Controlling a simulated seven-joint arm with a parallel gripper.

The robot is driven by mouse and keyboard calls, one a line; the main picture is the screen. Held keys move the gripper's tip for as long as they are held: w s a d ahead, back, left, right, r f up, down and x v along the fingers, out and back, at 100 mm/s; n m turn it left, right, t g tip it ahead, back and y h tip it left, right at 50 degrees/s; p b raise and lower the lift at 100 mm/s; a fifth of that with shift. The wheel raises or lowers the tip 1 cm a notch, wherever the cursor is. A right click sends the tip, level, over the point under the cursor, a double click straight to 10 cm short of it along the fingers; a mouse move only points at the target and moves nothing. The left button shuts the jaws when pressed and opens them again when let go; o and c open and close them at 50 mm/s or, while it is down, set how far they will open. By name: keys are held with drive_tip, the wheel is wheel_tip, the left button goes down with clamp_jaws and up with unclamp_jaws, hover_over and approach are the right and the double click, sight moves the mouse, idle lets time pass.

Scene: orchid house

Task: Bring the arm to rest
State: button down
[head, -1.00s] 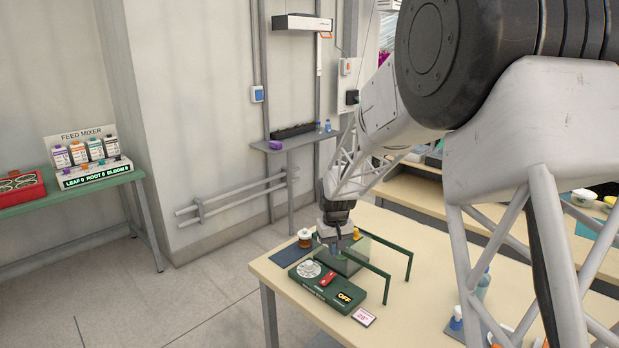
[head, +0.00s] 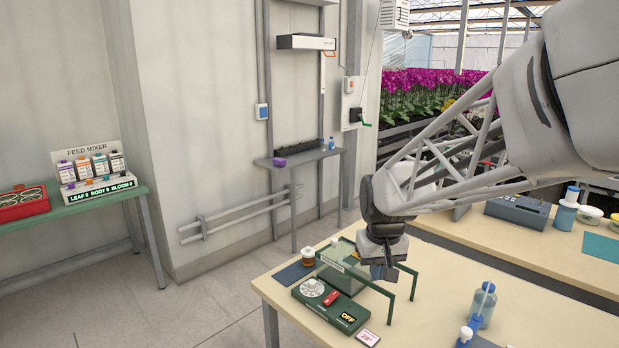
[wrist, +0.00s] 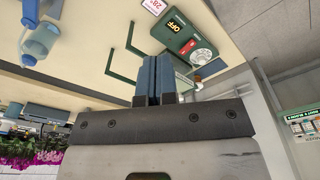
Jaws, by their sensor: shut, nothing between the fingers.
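My gripper (head: 384,272) hangs from the arm over the bench at the right, above the right side of a green device with a clear box and green rails. In the wrist view my gripper's blue fingers (wrist: 153,78) lie together with nothing between them. The device's control box (head: 330,304) has a dial, a red switch and a display reading OFF; it also shows in the wrist view (wrist: 187,40). I cannot tell how far my fingertips are above the rails.
A feed mixer (head: 95,168) and a red tray (head: 22,203) sit on the green table at left. The wall shelf (head: 300,157) is behind.

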drive_tip(key=s+d+r, duration=0.1)
drive_tip(key=s+d, duration=0.1)
drive_tip(key=s, duration=1)
drive_tip(key=s+d+r+m+t, duration=0.1)
drive_tip(key=s+d, duration=0.1)
drive_tip(key=s, duration=1.1)
drive_tip(key=shift+m, duration=0.3)
drive_tip(key=shift+w, duration=0.15)
drive_tip(key=w+a+m+h, duration=0.1)
drive_tip(key=w+a+m, duration=0.1)
drive_tip(key=w, duration=1)
drive_tip(key=w+a+m, duration=0.2)
drive_tip(key=w+m, duration=0.1)
drive_tip(key=w, duration=0.8)
drive_tip(key=w+a+f+m, duration=0.2)
drive_tip(key=w+a+f, duration=0.2)
drive_tip(key=w, duration=0.6)
drive_tip(key=w+a+f+m, duration=0.1)
drive_tip(key=w+a+f, duration=0.4)
drive_tip(key=w, duration=0.5)
drive_tip(key=shift+f+m+g+h, duration=0.3)
drive_tip(key=shift+f+m, duration=0.1)
drive_tip(key=shift+f, duration=0.6)
drive_tip(key=shift+w+f, duration=0.1)
drive_tip(key=shift+f, duration=0.05)
